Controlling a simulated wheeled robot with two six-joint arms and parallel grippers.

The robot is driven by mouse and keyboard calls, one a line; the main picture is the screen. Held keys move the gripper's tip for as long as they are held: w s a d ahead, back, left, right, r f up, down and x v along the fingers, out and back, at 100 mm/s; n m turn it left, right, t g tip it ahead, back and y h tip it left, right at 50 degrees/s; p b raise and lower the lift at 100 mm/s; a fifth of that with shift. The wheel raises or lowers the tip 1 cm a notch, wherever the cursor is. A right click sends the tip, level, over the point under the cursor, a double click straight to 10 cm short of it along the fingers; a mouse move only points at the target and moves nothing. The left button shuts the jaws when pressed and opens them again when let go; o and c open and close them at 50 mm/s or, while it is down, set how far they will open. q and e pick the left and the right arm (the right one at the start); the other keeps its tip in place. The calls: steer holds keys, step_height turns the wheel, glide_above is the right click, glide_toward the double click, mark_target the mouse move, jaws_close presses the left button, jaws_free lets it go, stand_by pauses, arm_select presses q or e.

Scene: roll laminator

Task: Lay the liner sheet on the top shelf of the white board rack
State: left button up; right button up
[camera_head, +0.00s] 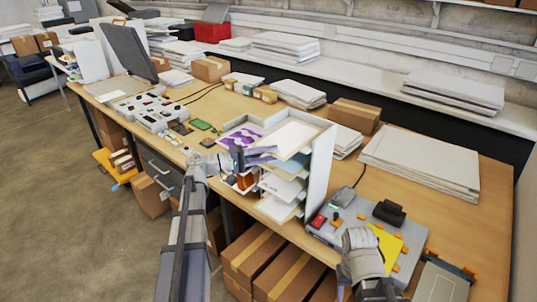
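The white board rack (320,172) stands on the bench, with a tall side panel on its right and several shelves. A cream sheet (290,137), which looks like the liner sheet, lies at the level of the top shelf; I cannot tell if it rests fully. My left gripper (274,154) is at that sheet's near left edge. Its two purple-grey fingers show apart, with nothing clearly between them. More pale sheets (283,187) lie on the lower shelves. My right gripper (362,240) is over the grey laminator at the right; its fingers are hidden.
The grey laminator (333,238) has a red switch, orange tabs and a yellow sheet (386,246). A purple-patterned sheet (241,136) lies left of the rack. A stack of white boards (420,160) lies behind the laminator. A control panel (150,108) is further left.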

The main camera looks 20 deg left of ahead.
arm_select(q)
steer(key=shift+v, duration=3.9)
steer(key=s+d+f+m+g+y+b, duration=0.1)
steer(key=s+d+f+m+g+y, duration=0.2)
steer(key=d+f, duration=0.55)
steer(key=s+d+f+m+g+y+b, duration=0.1)
steer(key=s+d+f+g, duration=0.35)
steer(key=d, duration=0.65)
steer(key=s+d+f+m+g+y+b, duration=0.1)
steer(key=s+d+f+m+y, duration=0.1)
steer(key=s+f+y, duration=0.2)
steer(key=s+d+f+m+g+y+b, duration=0.1)
steer(key=s+d+f+m+y, duration=0.1)
steer(key=s+f+y, duration=0.1)
steer(key=s+d+f+m+g+y+b, duration=0.1)
steer(key=s+d+f+m+y, duration=0.1)
steer(key=f, duration=0.5)
steer(key=shift+s+d+f+m+g+y, duration=0.1)
steer(key=shift+s+m+y, duration=0.1)
steer(key=shift+s+y, duration=0.35)
steer(key=shift+s+d+m+g+y, duration=0.1)
steer(key=shift+s+m+g+y, duration=0.15)
steer(key=shift+s, duration=0.35)
steer(key=shift+s+d+m+y, duration=0.15)
steer(key=shift+s+y, duration=0.35)
steer(key=shift+s, duration=0.1)
